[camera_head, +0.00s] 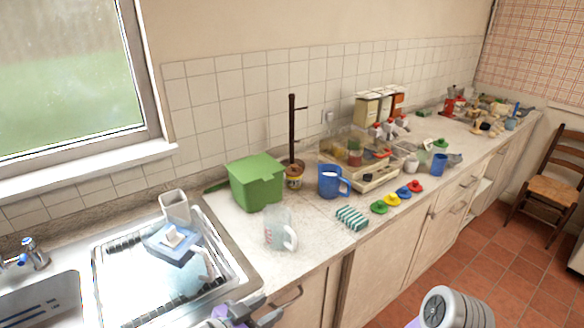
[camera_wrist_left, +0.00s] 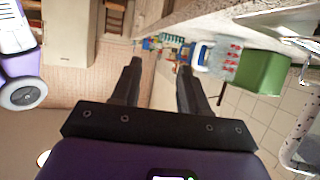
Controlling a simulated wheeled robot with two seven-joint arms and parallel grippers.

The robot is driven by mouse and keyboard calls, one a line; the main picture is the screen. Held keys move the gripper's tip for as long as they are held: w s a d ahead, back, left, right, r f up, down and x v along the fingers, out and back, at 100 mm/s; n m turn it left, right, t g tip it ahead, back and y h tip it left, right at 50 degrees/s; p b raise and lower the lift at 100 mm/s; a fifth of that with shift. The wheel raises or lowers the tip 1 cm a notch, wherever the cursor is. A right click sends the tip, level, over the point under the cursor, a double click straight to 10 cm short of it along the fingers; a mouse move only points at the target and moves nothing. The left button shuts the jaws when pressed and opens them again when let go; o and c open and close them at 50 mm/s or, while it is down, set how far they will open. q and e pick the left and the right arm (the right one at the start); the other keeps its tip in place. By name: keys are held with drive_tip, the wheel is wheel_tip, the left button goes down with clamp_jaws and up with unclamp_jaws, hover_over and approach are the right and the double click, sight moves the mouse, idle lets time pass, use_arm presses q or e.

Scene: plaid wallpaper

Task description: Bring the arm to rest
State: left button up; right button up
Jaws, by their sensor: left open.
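My left gripper (camera_head: 262,312) shows at the bottom of the head view, in front of the counter's front edge. In the left wrist view the two black fingers (camera_wrist_left: 160,68) are apart with nothing between them, so it is open and empty. A clear glass mug (camera_head: 280,230) stands on the counter just beyond the gripper, apart from it. It also shows in the left wrist view, with red marks (camera_wrist_left: 226,62). My right gripper is not in either view.
A green box (camera_head: 256,182), a blue mug (camera_head: 329,182) and a striped sponge (camera_head: 352,218) sit on the counter (camera_head: 318,225). A dish tray (camera_head: 125,270) and sink (camera_head: 40,305) lie left. A chair (camera_head: 557,180) stands far right; the tiled floor (camera_head: 520,270) is open.

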use_arm(q)
wheel_tip(320, 180, down, 19)
drive_tip(key=a+n+g+y, duration=0.2)
drive_tip(key=n+g, duration=0.1)
drive_tip(key=n, duration=0.5)
drive_tip(key=s+a+f+n+g+y, duration=0.1)
drive_tip(key=s+f+g, duration=0.2)
drive_tip(key=s+f, duration=0.3)
drive_tip(key=s+f+n+g+y, duration=0.2)
drive_tip(key=s+f, duration=0.4)
drive_tip(key=f, duration=0.5)
drive_tip(key=shift+s+a+g, duration=0.15)
drive_tip(key=shift+a+g, duration=0.2)
drive_tip(key=shift+g, duration=0.35)
drive_tip(key=shift+f, duration=0.1)
